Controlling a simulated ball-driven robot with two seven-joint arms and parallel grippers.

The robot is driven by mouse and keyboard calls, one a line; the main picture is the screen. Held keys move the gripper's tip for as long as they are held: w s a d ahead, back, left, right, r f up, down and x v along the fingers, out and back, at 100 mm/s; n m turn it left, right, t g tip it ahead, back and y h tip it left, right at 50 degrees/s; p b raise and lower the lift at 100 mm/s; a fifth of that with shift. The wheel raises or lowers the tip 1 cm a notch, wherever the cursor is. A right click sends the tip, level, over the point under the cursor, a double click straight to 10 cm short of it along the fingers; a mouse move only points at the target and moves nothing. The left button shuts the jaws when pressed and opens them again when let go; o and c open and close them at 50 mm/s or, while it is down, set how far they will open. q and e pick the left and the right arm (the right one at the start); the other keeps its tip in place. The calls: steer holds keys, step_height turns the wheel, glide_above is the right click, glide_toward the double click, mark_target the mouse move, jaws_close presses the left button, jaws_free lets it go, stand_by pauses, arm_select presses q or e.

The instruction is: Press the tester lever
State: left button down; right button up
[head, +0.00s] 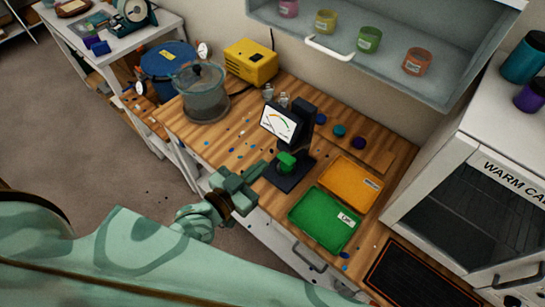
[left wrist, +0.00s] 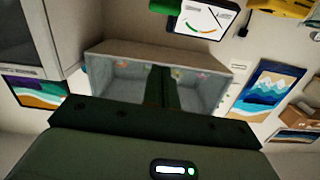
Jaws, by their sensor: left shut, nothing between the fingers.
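The tester stands on the wooden bench, with a black column (head: 303,122), a tilted white dial screen (head: 279,122) and a flat black base (head: 286,178). A green piece (head: 287,161) sits low at its front; I cannot tell whether it is the lever or something under it. No separate lever can be made out. My left gripper (head: 258,171) is shut and empty, just left of the base, apart from the green piece. In the left wrist view the shut fingers (left wrist: 160,88) point ahead, and the dial screen (left wrist: 203,20) shows at the top. My right gripper is not in view.
A green tray (head: 325,236) and an orange tray (head: 336,178) lie right of the tester. A clear lidded pot (head: 204,95) and a yellow box (head: 251,63) stand behind left. A wall cabinet (head: 460,60) hangs above. A warm cabinet (head: 450,195) stands at the right.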

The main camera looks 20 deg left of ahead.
arm_select(q)
steer(key=shift+w+f+n, duration=0.1)
steer(key=shift+f+n, duration=0.05)
steer(key=shift+n, duration=0.25)
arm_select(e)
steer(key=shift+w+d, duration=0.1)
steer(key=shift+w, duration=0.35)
arm_select(q)
glide_above(283, 158)
steer(key=shift+f+p, duration=0.4)
steer(key=f, duration=0.2)
steer(key=s+f, duration=0.1)
steer(key=shift+s+a+f+b, duration=0.1)
steer(key=shift+a+f+b, duration=0.1)
steer(key=shift+f+b, duration=0.2)
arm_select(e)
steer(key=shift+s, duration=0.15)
